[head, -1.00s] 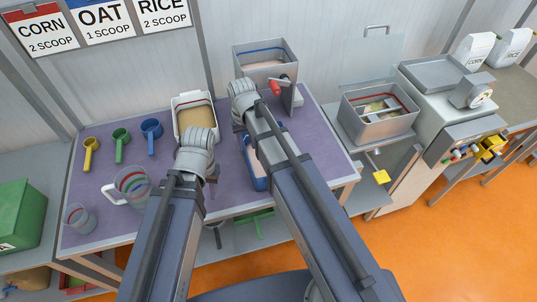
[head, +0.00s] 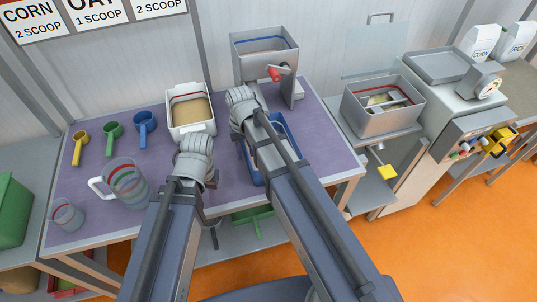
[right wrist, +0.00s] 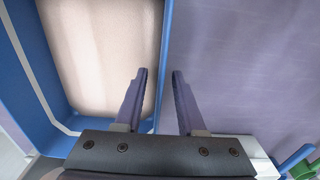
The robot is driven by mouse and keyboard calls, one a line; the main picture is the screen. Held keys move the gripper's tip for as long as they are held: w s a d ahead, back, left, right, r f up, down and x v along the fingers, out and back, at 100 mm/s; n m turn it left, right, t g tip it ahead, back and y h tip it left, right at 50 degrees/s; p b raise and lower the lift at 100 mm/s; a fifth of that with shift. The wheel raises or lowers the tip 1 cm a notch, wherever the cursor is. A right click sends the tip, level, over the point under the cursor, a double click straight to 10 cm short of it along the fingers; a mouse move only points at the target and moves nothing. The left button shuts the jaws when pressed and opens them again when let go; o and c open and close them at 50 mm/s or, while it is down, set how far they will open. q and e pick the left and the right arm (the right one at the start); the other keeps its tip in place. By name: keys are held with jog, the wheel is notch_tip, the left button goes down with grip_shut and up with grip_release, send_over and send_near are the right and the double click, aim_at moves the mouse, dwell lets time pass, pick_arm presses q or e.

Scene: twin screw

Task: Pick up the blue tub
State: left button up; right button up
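The blue tub (head: 287,130) stands on the purple table top, largely hidden behind my right arm in the head view. In the right wrist view the tub (right wrist: 158,62) shows a blue rim and pale contents. My right gripper (right wrist: 160,72) is open there, with one finger over the tub's inside and the other outside, the tub's wall between them. I cannot tell whether either finger touches the wall. My left gripper (head: 212,192) is near the table's front edge, left of the tub; its fingers are mostly hidden by its own arm.
A white container (head: 190,128) with tan contents stands left of the tub. A metal hopper (head: 264,66) with a red-handled crank is behind it. A clear jug (head: 126,184), a small cup (head: 66,214) and coloured scoops (head: 146,123) occupy the table's left side.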

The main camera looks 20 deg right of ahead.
jog(key=shift+f, duration=0.25)
jog(key=shift+c, duration=0.4)
grip_shut()
dwell(0.9)
